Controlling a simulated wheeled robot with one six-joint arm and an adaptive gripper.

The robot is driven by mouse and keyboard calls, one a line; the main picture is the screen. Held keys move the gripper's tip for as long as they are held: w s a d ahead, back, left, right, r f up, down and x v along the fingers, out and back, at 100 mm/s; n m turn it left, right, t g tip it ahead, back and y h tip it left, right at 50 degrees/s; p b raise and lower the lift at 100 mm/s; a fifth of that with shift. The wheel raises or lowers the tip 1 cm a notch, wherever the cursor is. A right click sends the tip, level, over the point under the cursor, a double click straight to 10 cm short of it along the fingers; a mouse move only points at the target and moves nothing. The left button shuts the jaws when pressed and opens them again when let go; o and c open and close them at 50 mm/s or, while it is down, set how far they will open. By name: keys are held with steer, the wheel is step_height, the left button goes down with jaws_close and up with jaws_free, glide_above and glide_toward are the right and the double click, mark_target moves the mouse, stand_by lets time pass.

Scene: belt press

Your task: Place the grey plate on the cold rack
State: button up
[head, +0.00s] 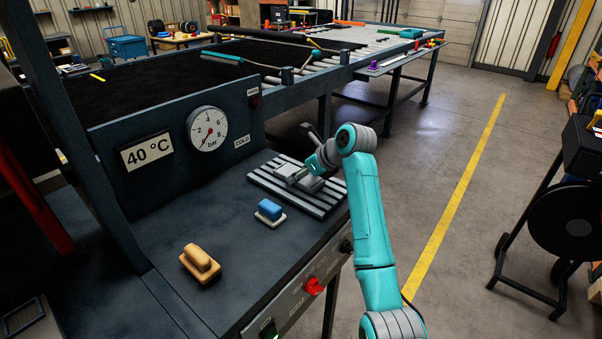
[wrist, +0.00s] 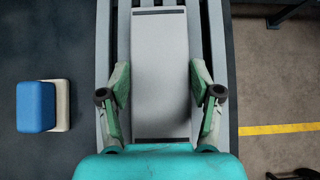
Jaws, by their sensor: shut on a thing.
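The grey plate (wrist: 160,65) lies between the two fingers of my gripper (wrist: 160,84) in the wrist view, with a dark slot near each end. My gripper (head: 310,172) is shut on it in the head view, where the plate (head: 287,170) is partly covered by the gripper. The plate is over the cold rack (head: 262,183), a set of grey parallel slats on the dark bench. The slats (wrist: 217,60) also show beside the plate in the wrist view. I cannot tell whether the plate touches them.
A blue-handled block (head: 270,210) stands left of the rack, and a tan-handled block (head: 201,262) stands farther left. A red knob (head: 314,286) sticks out of the front panel.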

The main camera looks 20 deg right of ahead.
steer(key=o, duration=1.6)
steer(key=shift+d+r, duration=0.1)
steer(key=shift+r, duration=0.1)
steer(key=v, duration=1.1)
steer(key=shift+s+d+r, duration=0.15)
steer(key=shift+s+r, duration=0.05)
steer(key=shift+s, duration=0.15)
